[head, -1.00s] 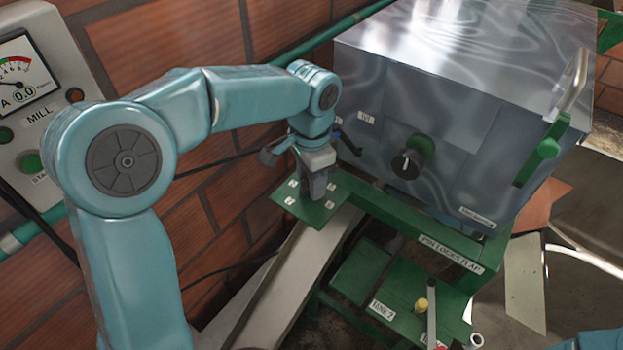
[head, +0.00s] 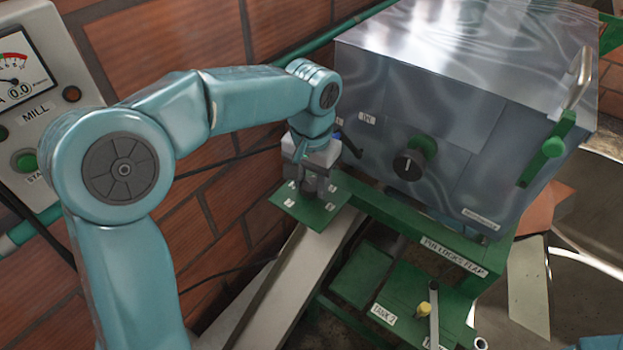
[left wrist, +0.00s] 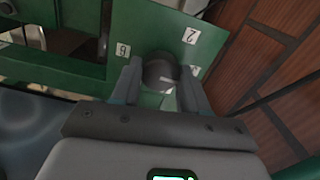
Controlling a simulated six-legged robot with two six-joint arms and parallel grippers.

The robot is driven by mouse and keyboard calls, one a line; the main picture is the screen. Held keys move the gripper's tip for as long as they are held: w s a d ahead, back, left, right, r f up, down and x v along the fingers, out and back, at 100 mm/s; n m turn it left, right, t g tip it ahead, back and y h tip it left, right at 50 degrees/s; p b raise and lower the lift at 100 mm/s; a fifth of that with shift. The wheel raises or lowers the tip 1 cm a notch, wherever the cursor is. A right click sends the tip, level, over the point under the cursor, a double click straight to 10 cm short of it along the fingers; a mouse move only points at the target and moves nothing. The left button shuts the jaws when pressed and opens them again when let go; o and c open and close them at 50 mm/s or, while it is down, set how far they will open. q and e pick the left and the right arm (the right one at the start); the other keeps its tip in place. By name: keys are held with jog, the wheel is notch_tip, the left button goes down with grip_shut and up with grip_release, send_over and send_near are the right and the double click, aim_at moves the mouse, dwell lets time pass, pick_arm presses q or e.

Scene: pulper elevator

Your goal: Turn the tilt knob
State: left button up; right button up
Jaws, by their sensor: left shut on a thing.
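A dark round knob (left wrist: 159,72) sits on a green plate (left wrist: 128,22) with white number labels; I take it for the tilt knob. The green plate (head: 330,213) also shows in the head view, beside the steel box at the top of a grey sloping beam. My left gripper (head: 312,190) points down onto the plate, and its fingers hide most of the knob there. In the left wrist view the left gripper (left wrist: 160,86) has one finger on each side of the knob, shut on it. My right gripper is out of view.
A steel box (head: 430,110) stands right of the plate, with a black knob (head: 408,165) on a green boss and a green-mounted handle (head: 553,147). A grey mill panel (head: 45,110) is at left. A brick wall (head: 215,215) lies close behind my left arm.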

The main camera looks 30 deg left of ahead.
aim_at(311, 185)
pick_arm(q)
jog(key=shift+r, duration=0.15)
jog(key=o, duration=1)
jog(key=shift+o, duration=0.2)
notch_tip(311, 185, up, 16)
jog(key=shift+r+p, duration=0.15)
jog(key=shift+p, duration=0.3)
jog(key=shift+s, duration=0.1)
